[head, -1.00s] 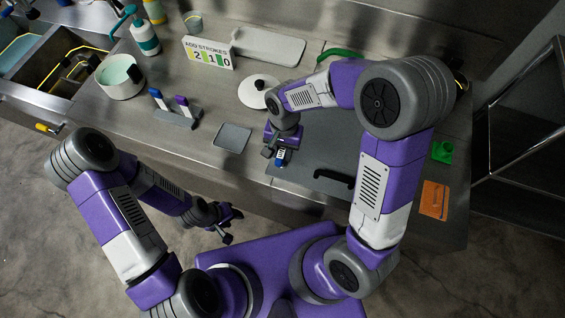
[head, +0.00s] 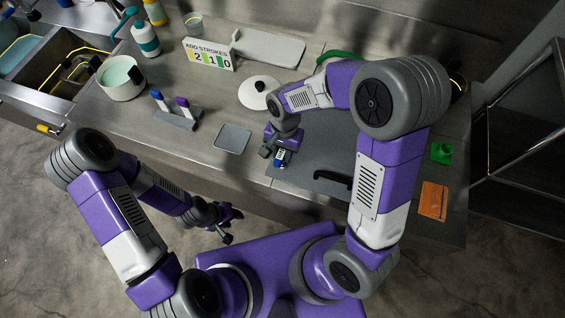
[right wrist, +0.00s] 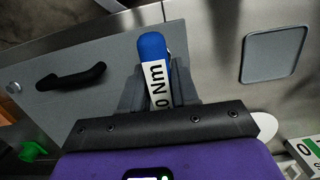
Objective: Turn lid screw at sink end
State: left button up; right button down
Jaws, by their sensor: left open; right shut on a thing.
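The grey lid (head: 306,164) is a flat plate in the counter with a black handle (head: 333,178); the right wrist view also shows the lid (right wrist: 112,62). My right gripper (head: 279,153) is shut on a driver (right wrist: 152,46) with a blue top and a white label reading "0 Nm". It holds the driver over the lid's end nearer the sink. The driver's tip and the screw under it are hidden. A small round screw head (right wrist: 14,87) shows at the lid's other end. My left gripper (head: 231,226) is open and empty, in front of the counter.
The sink (head: 70,65) is at the far left. A grey tray (head: 233,139), a rack (head: 177,120) holding blue-topped and purple-topped tools, and a round white lid (head: 258,92) stand nearby. A green block (head: 441,152) and an orange card (head: 433,200) lie right.

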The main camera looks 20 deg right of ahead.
jog(key=shift+r, duration=0.1)
dwell(0.4)
jog(key=shift+r+p, duration=2.05)
jog(key=shift+r, duration=0.35)
jog(key=shift+s+f, duration=0.1)
